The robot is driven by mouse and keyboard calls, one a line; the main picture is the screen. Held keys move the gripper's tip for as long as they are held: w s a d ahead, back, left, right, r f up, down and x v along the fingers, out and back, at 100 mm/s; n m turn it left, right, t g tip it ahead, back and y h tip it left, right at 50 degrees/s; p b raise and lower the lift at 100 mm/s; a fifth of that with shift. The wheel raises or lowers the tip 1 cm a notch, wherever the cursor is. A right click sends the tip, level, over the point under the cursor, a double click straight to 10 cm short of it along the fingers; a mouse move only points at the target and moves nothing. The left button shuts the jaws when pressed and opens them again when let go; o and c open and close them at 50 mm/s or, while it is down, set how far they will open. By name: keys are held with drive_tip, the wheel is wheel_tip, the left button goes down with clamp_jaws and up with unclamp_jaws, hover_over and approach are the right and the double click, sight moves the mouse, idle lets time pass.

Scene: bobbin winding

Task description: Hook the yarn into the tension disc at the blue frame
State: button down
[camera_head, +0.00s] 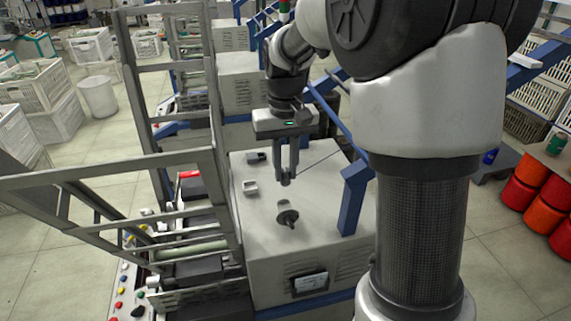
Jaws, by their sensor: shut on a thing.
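My gripper (287,181) hangs pointing down above the light grey machine top, its fingertips together. It is shut on the yarn (322,157), a thin dark line that runs from near the fingertips up and right toward the blue frame (353,196). The yarn between the fingertips is too small to make out. A dark round disc with a short stem (288,217), which looks like the tension disc, sits on the machine top, a little nearer the camera than the fingertips. The gripper is apart from the disc in the picture.
A small white bracket (250,187) and a dark fitting (256,157) stand on the machine top (262,245), left of my gripper. A grey metal rack (150,170) stands left. Orange yarn spools (524,182) lie far right. The front of the machine top is mostly clear.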

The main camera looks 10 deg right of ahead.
sight(285, 184)
drive_tip(key=shift+f+b, duration=1.25)
drive_tip(key=shift+f, duration=0.8)
drive_tip(key=shift+f, duration=0.2)
drive_tip(key=shift+f+b, duration=1.25)
drive_tip(key=shift+f, duration=0.6)
drive_tip(key=shift+a, duration=0.1)
drive_tip(key=shift+a+r+p, duration=0.2)
drive_tip(key=shift+a+p, duration=0.15)
drive_tip(key=shift+a, duration=2.05)
drive_tip(key=r+p, duration=0.2)
drive_tip(key=a+r+p, duration=0.1)
drive_tip(key=r, duration=0.1)
drive_tip(key=shift+r+p, duration=0.35)
drive_tip(key=shift+p, duration=0.05)
